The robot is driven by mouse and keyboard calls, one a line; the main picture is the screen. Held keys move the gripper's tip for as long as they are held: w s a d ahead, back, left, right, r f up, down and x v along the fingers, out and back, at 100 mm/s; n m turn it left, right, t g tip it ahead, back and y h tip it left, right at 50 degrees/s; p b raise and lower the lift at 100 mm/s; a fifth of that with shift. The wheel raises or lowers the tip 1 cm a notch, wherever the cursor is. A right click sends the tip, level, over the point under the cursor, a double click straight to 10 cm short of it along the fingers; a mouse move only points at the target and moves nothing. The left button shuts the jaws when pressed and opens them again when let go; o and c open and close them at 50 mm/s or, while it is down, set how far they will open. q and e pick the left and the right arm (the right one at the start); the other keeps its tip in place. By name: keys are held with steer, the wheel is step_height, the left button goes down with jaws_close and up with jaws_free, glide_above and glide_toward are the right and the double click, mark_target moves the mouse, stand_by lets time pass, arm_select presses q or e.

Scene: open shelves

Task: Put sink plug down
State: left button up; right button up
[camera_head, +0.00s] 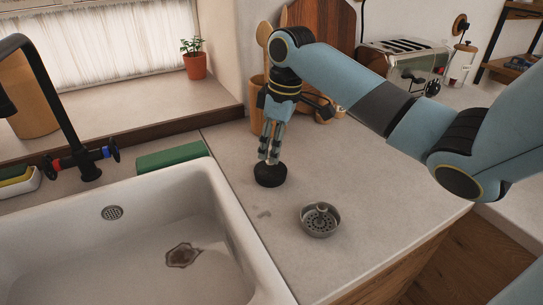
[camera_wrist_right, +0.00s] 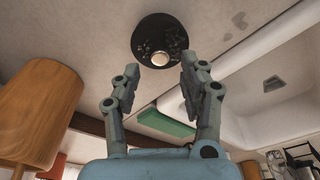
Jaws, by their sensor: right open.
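A black round sink plug (camera_head: 270,175) lies on the pale counter to the right of the sink. My left gripper is out of view.
A metal strainer basket (camera_head: 320,220) stands on the counter near its front edge. The white sink (camera_head: 215,215) is at the left, with a green sponge-like block (camera_head: 172,157) behind it. A toaster (camera_head: 405,62) and wooden utensils stand at the back.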

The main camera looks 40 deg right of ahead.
mark_target(279, 170)
step_height(279, 170, up, 8)
steer(key=s, duration=0.1)
steer(key=shift+d+r, duration=0.2)
steer(key=shift+d, duration=0.1)
stand_by(0.4)
